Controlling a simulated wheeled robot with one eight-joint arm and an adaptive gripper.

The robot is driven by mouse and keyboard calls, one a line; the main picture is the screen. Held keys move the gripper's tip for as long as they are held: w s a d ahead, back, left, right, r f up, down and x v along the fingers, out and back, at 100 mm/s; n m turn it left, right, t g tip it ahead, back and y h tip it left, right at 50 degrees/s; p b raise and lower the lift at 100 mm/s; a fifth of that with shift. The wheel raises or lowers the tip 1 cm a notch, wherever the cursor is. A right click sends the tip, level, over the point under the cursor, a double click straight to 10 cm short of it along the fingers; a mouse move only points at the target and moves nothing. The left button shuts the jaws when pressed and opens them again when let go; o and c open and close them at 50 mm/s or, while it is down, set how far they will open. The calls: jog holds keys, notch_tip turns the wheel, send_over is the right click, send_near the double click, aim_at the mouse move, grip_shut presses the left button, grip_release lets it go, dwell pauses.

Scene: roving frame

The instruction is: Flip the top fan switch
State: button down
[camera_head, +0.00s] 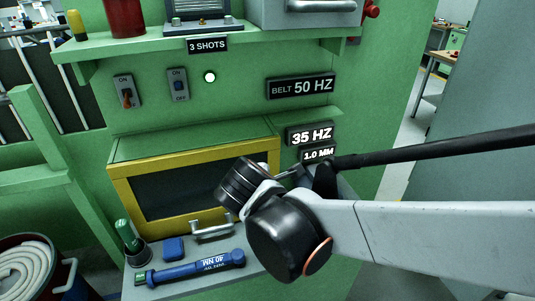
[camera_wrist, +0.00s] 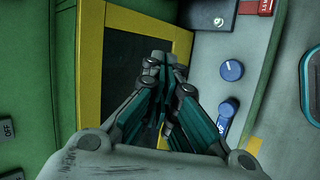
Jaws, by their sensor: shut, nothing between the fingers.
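Two switch plates sit on the green panel in the head view. The left plate (camera_head: 127,91) has an orange-red toggle and an ON label at its top. No fan label is readable on either. In the wrist view, part of a switch plate (camera_wrist: 7,130) with OFF shows at the left edge. My gripper (camera_wrist: 158,62) is shut and empty, in front of the yellow-framed window (camera_wrist: 181,28). It is apart from the switches, which are higher on the panel. In the head view my arm hides its fingers.
A green shelf (camera_head: 150,43) projects above the switches. A round white light (camera_head: 210,77) is right of them. Panel around the switches is clear.

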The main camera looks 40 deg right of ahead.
jog(key=shift+s+a+f+m+y, duration=0.15)
jog(key=shift+a+m+y, duration=0.1)
jog(key=shift+m, duration=0.15)
jog(key=shift+s+a+f+m+y, duration=0.15)
jog(key=shift+m+y, duration=0.1)
jog(key=shift+m, duration=0.15)
jog(key=shift+r, duration=0.1)
jog(key=s+a+m+y+b, duration=0.2)
jog(key=s+a+m+y, duration=0.2)
jog(key=a+m, duration=0.5)
jog(key=shift+s+r+m+y, duration=0.2)
jog(key=shift+s+m+y, duration=0.1)
jog(key=shift+m+y, duration=0.4)
jog(key=shift+a, duration=0.1)
